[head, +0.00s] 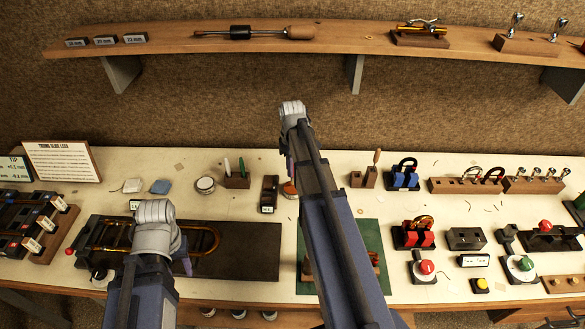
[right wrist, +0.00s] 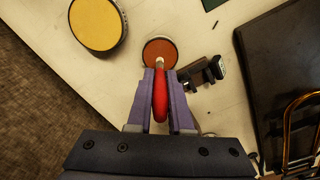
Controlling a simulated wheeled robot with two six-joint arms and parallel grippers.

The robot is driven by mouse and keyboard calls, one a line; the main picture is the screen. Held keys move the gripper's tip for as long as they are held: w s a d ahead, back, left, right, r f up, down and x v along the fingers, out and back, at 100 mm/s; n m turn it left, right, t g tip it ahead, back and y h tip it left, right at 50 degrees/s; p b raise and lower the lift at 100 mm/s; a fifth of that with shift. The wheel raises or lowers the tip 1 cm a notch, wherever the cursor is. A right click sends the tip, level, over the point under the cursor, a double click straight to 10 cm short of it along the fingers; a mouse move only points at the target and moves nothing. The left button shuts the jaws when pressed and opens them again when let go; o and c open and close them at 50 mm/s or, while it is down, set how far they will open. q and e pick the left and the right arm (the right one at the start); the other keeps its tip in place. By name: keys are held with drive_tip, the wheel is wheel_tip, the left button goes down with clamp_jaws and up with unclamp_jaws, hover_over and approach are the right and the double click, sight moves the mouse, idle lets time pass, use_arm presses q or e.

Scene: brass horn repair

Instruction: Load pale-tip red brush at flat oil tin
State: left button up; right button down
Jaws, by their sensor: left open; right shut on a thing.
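My right gripper (right wrist: 161,90) is shut on the red brush (right wrist: 160,95), whose handle lies between the purple fingers. Its pale tip (right wrist: 159,62) points at the flat oil tin (right wrist: 162,50), a round tin with an orange-brown top. The tip overlaps the near part of the tin in the right wrist view; I cannot tell whether it touches. In the head view the tin (head: 290,188) is partly hidden behind my right arm, and the right gripper (head: 289,168) mostly is too. My left gripper (head: 155,235) is open over the dark mat, its fingers mostly hidden.
A dark block with a white label (right wrist: 200,76) stands close beside the tin. A yellow-topped round pad (right wrist: 97,24) lies on the other side. A brass slide (head: 205,240) rests on the dark mat (head: 250,240). A wooden shelf (head: 350,42) runs above the bench.

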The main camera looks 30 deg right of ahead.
drive_tip(key=shift+r+p, duration=2.25)
drive_tip(key=shift+r, duration=0.3)
drive_tip(key=shift+f, duration=0.1)
